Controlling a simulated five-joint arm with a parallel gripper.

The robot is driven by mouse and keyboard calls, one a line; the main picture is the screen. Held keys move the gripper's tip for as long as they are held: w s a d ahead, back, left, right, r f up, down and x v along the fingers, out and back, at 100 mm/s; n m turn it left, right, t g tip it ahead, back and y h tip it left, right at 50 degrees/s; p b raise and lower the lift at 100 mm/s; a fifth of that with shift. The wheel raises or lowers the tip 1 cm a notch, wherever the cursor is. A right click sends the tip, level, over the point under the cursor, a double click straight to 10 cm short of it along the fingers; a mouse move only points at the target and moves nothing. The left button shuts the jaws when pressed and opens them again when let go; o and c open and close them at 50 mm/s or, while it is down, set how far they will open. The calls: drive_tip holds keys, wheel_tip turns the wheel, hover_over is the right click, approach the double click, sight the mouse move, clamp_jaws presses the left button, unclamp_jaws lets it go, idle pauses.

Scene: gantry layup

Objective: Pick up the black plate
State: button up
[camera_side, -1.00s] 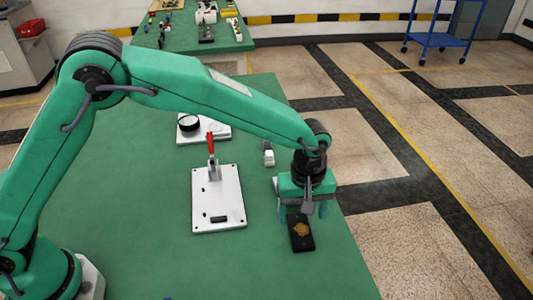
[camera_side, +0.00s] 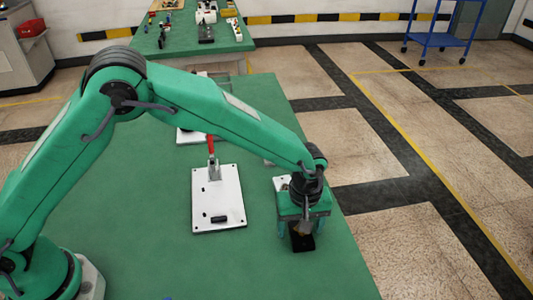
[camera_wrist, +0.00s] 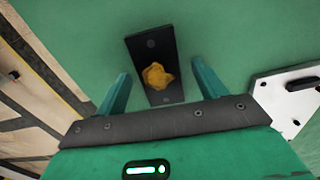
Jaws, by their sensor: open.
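The black plate (camera_side: 302,243) lies flat on the green table near its right edge, partly hidden under my gripper in the side view. In the wrist view the black plate (camera_wrist: 153,52) shows as a dark rectangle with a yellow-orange lump (camera_wrist: 157,76) on it and a round spot near each end. My gripper (camera_side: 300,238) is low over the plate in the side view. In the wrist view my gripper (camera_wrist: 160,80) is open, with one green finger on each side of the plate's near end and a gap to both sides. The fingers hold nothing.
A white base plate with a red-handled clamp (camera_side: 213,170) stands left of my gripper; its corner (camera_wrist: 275,95) shows at the right of the wrist view. A white piece (camera_side: 281,182) lies behind my gripper. The table's edge is close on the right.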

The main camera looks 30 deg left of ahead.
sight(300, 233)
drive_tip(key=c, duration=1.2)
drive_tip(key=shift+r, duration=0.25)
drive_tip(key=shift+r, duration=0.6)
drive_tip(key=r, duration=0.3)
drive_tip(key=shift+s+d+r, duration=0.1)
drive_tip(key=shift+s+d, duration=0.15)
drive_tip(key=shift+s, duration=0.15)
drive_tip(key=s+d+r, duration=0.1)
drive_tip(key=s+r, duration=0.1)
drive_tip(key=s, duration=0.1)
drive_tip(key=s+d+r, duration=0.1)
drive_tip(key=s+r, duration=0.1)
drive_tip(key=s, duration=0.1)
drive_tip(key=s+d+r, duration=0.2)
drive_tip(key=s, duration=0.2)
drive_tip(key=shift+r, duration=0.1)
drive_tip(key=shift+w, duration=0.1)
